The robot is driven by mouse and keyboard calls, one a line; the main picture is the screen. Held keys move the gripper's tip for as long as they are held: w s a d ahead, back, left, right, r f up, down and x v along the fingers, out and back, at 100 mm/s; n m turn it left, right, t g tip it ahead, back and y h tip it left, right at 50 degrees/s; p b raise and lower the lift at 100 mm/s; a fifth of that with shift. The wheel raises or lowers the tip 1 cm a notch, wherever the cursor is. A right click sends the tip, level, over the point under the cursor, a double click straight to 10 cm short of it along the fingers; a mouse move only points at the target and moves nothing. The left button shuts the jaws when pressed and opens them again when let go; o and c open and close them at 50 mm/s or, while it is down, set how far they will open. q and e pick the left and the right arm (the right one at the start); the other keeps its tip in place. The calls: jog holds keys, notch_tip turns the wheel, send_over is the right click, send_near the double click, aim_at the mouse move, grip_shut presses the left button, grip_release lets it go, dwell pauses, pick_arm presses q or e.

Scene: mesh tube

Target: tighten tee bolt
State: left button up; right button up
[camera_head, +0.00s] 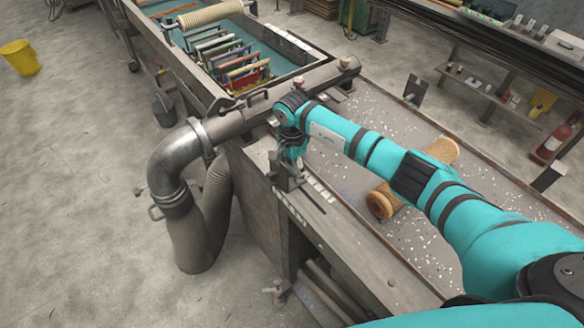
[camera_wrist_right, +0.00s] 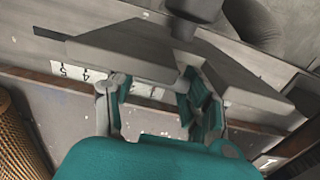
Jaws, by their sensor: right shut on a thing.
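My right gripper (camera_head: 289,178) is at the near rail of the long grey machine bed, beside a pipe junction. It also shows in the wrist view (camera_wrist_right: 157,90), with its teal-padded fingers against grey metal. It is shut on what seems to be the tee bolt (camera_wrist_right: 182,58), a grey metal piece among angled grey plates; the fingers and plates hide most of it, so its seating and turn cannot be told. My left gripper is not in view.
A number scale (camera_wrist_right: 72,72) runs along the rail. A tan roll (camera_head: 381,203) lies on the speckled bed, partly under my right arm. A curved metal duct (camera_head: 178,160) stands left of the gripper. The floor at left is mostly open, with a yellow bucket (camera_head: 20,58).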

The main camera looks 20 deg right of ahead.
jog(key=shift+f+m+b, duration=0.1)
jog(key=shift+m+b, duration=1.15)
jog(key=shift+m, duration=0.15)
jog(key=m+b, duration=0.2)
jog(key=m, duration=0.1)
jog(key=shift+s, duration=0.1)
jog(key=shift+s+m+b, duration=0.1)
jog(key=shift+m+b, duration=0.6)
jog(key=shift+m, duration=0.9)
jog(key=o, duration=1.2)
jog(key=shift+s, duration=0.1)
